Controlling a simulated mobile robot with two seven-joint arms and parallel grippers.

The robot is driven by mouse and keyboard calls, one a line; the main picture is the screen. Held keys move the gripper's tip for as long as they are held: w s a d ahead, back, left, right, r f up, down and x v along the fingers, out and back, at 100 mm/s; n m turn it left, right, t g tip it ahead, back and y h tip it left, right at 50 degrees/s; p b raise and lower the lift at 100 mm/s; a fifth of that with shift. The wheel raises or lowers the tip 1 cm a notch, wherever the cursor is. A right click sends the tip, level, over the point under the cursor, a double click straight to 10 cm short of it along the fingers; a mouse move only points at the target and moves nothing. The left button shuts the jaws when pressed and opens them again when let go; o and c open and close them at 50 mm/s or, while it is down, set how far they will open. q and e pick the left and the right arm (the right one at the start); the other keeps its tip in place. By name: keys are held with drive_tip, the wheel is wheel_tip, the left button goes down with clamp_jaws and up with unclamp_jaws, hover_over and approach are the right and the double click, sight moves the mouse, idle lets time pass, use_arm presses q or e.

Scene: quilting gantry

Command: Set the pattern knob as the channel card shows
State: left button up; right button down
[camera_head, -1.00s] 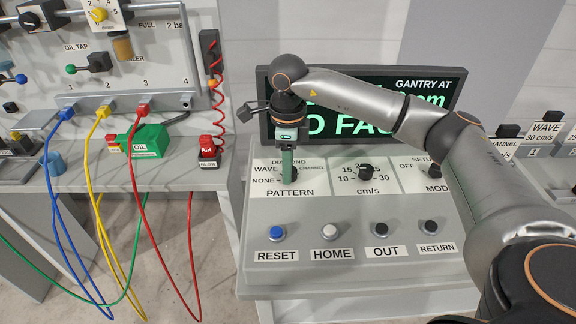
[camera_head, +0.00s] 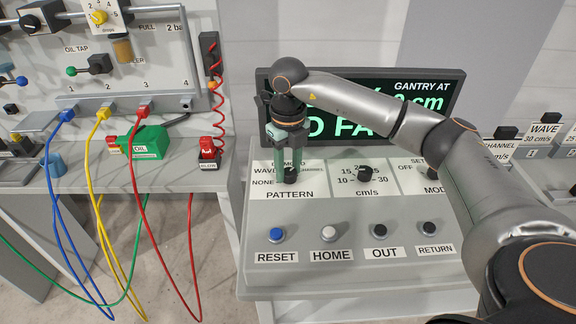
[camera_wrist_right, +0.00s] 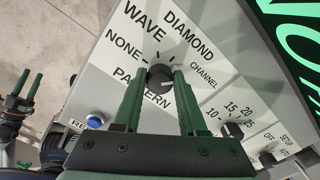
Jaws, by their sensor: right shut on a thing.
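The PATTERN knob (camera_wrist_right: 160,78) is a small dark round knob on the sloped console, marked NONE, WAVE, DIAMOND and CHANNEL. My right gripper (camera_head: 291,172) points down at it in the head view. In the right wrist view its green fingers (camera_wrist_right: 158,82) stand on either side of the knob and are shut on it. I cannot tell surely which mark the knob points to. The channel card (camera_head: 503,148) stands at the right behind my arm, which partly hides its text. My left gripper (camera_wrist_right: 24,92) shows at the left edge of the right wrist view, fingers apart, away from the console.
The cm/s knob (camera_head: 365,173) and a MODE knob (camera_head: 434,172) sit right of the pattern knob. RESET (camera_head: 277,233), HOME, OUT and RETURN buttons line the console front. A screen (camera_head: 460,88) stands behind, partly hidden by my arm. A WAVE card (camera_head: 545,131) stands far right.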

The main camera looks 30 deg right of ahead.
sight(289, 170)
drive_tip(key=shift+d+r+m, duration=0.1)
drive_tip(key=shift+m, duration=0.5)
drive_tip(key=shift+c, duration=2.3)
unclamp_jaws()
wheel_tip(289, 170, up, 12)
drive_tip(key=shift+r, duration=0.2)
